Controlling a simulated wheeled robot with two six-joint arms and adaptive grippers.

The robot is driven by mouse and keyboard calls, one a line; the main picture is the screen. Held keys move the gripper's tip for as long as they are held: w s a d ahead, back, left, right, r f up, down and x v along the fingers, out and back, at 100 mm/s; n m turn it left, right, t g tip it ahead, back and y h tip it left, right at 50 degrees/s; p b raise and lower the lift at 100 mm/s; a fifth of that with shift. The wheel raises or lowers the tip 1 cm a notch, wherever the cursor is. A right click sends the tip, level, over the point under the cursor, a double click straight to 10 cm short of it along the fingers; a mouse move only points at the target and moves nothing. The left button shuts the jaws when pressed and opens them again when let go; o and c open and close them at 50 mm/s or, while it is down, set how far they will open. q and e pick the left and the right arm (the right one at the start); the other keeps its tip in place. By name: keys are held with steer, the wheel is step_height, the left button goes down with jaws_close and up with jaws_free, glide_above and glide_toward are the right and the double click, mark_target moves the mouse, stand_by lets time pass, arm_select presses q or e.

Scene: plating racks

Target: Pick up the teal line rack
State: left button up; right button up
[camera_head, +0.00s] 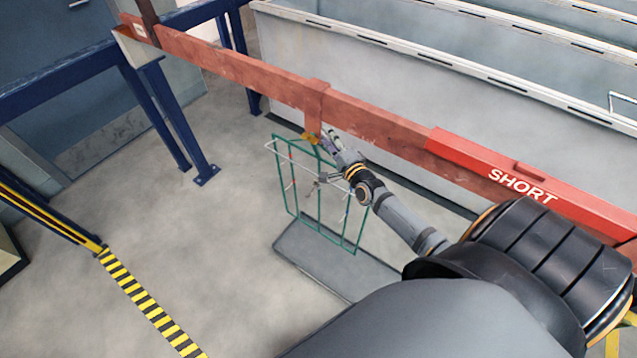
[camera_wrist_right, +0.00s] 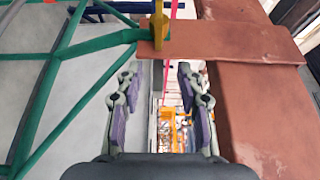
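The teal line rack (camera_head: 320,195) is an upright wire frame hanging from a red-brown beam (camera_head: 230,67) by a yellow hook (camera_head: 309,137). Small parts hang inside the frame. My right gripper (camera_head: 328,140) is at the rack's top, close to the hook, and its arm hides part of the rack's right side. In the right wrist view the rack's teal tubes (camera_wrist_right: 70,90) are at left and the yellow hook (camera_wrist_right: 158,32) is beyond the fingertips. The right gripper (camera_wrist_right: 160,78) is open, with nothing between its fingers. My left gripper is in neither view.
A red section marked SHORT (camera_head: 520,180) lies along the beam at right. Pale tanks (camera_head: 400,100) stand behind the beam. A grey slab (camera_head: 335,262) lies on the floor below the rack. Blue posts (camera_head: 170,110) stand at left; the floor between is clear.

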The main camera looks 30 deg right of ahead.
steer(key=shift+w+d+f, duration=0.1)
steer(key=shift+w+f, duration=0.1)
steer(key=shift+w, duration=0.9)
steer(key=shift+s+r, duration=0.1)
steer(key=shift+s, duration=0.05)
steer(key=shift+c, duration=0.7)
jaws_close()
